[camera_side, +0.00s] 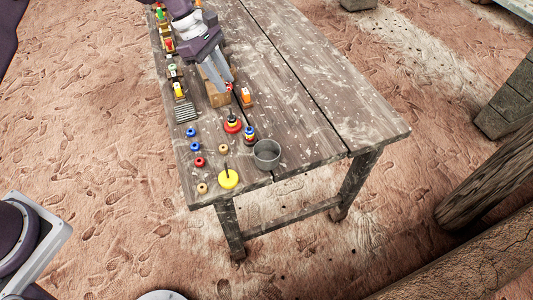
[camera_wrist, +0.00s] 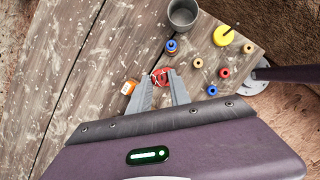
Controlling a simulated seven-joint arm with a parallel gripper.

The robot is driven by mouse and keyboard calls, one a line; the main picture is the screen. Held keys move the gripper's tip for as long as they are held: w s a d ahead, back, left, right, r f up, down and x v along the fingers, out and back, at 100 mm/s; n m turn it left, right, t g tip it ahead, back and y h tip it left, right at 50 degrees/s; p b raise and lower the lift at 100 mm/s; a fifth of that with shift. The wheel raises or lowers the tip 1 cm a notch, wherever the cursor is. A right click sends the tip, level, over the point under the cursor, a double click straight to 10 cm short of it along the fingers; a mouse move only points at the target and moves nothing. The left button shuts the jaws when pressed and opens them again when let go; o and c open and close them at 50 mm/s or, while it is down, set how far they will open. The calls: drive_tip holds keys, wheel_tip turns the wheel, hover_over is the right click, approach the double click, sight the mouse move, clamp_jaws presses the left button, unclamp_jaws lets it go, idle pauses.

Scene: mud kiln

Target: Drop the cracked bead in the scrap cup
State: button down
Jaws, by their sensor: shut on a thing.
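My gripper (camera_side: 231,84) is above the table's left part in the side view, beside a wooden block. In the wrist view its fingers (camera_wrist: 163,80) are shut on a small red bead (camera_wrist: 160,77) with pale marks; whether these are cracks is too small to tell. The bead shows as a red spot at the fingertips in the side view (camera_side: 228,87). The grey scrap cup (camera_side: 267,160) stands upright near the table's front edge, apart from my gripper. The cup also shows at the top of the wrist view (camera_wrist: 183,17).
A red-based stack (camera_side: 232,126) and a blue-topped stack (camera_side: 249,136) stand between my gripper and the cup. A yellow disc with a peg (camera_side: 228,180) is left of the cup. Several loose beads (camera_side: 198,162) lie farther left. The table's right side (camera_side: 330,110) is clear.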

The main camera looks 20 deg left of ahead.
idle(0.3)
drive_tip(key=s+d+f, duration=0.2)
drive_tip(key=d, duration=0.3)
drive_tip(key=s+d+f, duration=0.2)
drive_tip(key=d+f, duration=0.1)
drive_tip(key=d, duration=0.2)
drive_tip(key=s+d+f, duration=0.3)
drive_tip(key=d, duration=0.3)
drive_tip(key=shift+f, duration=0.9)
drive_tip(key=c, duration=1.1)
unclamp_jaws()
drive_tip(key=v, duration=0.7)
drive_tip(key=shift+r, duration=0.1)
